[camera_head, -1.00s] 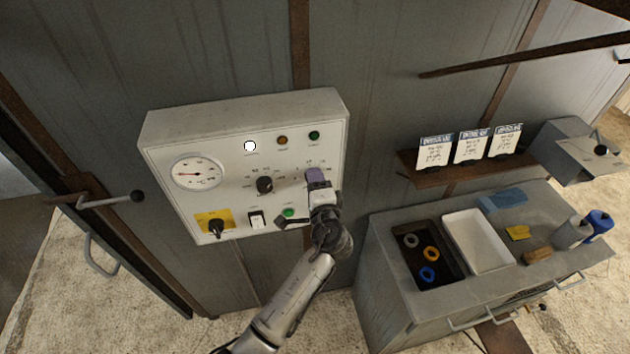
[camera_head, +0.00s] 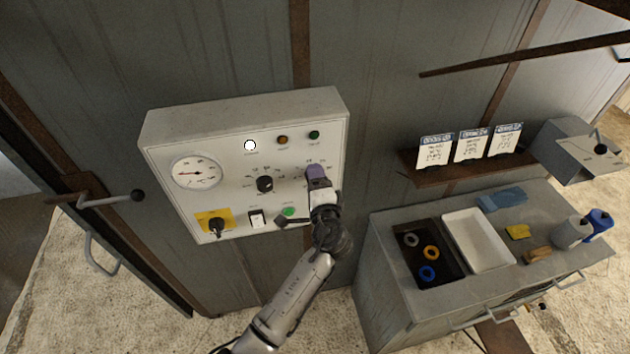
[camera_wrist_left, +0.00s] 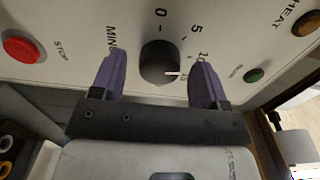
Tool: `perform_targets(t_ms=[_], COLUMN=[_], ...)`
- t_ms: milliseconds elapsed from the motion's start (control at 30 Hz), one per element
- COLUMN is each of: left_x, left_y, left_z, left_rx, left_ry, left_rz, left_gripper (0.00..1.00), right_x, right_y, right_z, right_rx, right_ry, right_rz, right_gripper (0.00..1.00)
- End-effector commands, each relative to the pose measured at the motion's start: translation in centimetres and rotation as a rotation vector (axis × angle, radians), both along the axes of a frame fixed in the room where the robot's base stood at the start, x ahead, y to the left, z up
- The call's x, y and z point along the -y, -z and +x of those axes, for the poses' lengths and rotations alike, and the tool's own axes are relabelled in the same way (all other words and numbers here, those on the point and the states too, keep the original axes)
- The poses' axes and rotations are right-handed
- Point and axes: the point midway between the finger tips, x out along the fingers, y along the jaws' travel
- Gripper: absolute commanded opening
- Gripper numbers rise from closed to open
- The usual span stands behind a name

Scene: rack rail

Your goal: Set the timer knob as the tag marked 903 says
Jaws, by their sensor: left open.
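The timer knob (camera_wrist_left: 157,62) is a dark round knob on the control panel (camera_head: 245,118). In the left wrist view its dial reads 0, 5, 10 and a partly covered mark that looks like 15, with MIN beside it. The knob's white line points right, toward that partly covered mark. My left gripper (camera_wrist_left: 160,75) is open, with one purple finger on each side of the knob and visible gaps between. In the head view my left gripper (camera_head: 318,174) covers the knob. Three white tags (camera_head: 436,150) (camera_head: 472,146) (camera_head: 507,140) stand on the shelf; their print is too small to read.
The panel also carries a gauge (camera_head: 197,173), another black knob (camera_head: 265,184), a yellow-backed switch (camera_head: 215,226), a red stop button (camera_wrist_left: 22,46) and a green lamp (camera_wrist_left: 254,75). A cabinet with a black tray (camera_head: 447,275) and white tray (camera_head: 480,242) stands at right.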

Motion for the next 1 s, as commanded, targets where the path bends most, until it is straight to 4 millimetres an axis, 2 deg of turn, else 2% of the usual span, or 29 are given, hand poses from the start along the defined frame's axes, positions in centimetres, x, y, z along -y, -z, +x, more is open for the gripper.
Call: perform_targets(t_ms=[167, 600, 800, 1000], left_x=[0.5, 2.3, 2.9, 3.0], left_y=[-0.2, -0.1, 0.0, 0.0], left_z=[-2.1, -10.2, -12.4, -13.2], left_rx=[-0.003, -0.003, -0.001, -0.001], left_ry=[0.001, 0.000, 0.001, -0.001], left_rz=[-0.001, -0.001, 0.001, 0.000], left_gripper=[0.68, 0.68, 0.68, 0.68], right_x=[0.0, 0.3, 0.3, 0.2], right_y=[-1.3, -3.6, -3.9, -4.0], right_z=[0.0, 0.0, 0.0, 0.0], right_rx=[0.000, 0.001, 0.001, 0.000], right_ry=[0.000, -0.007, -0.007, -0.005], right_rz=[0.000, -0.011, -0.011, -0.007], right_gripper=[0.43, 0.43, 0.43, 0.43])
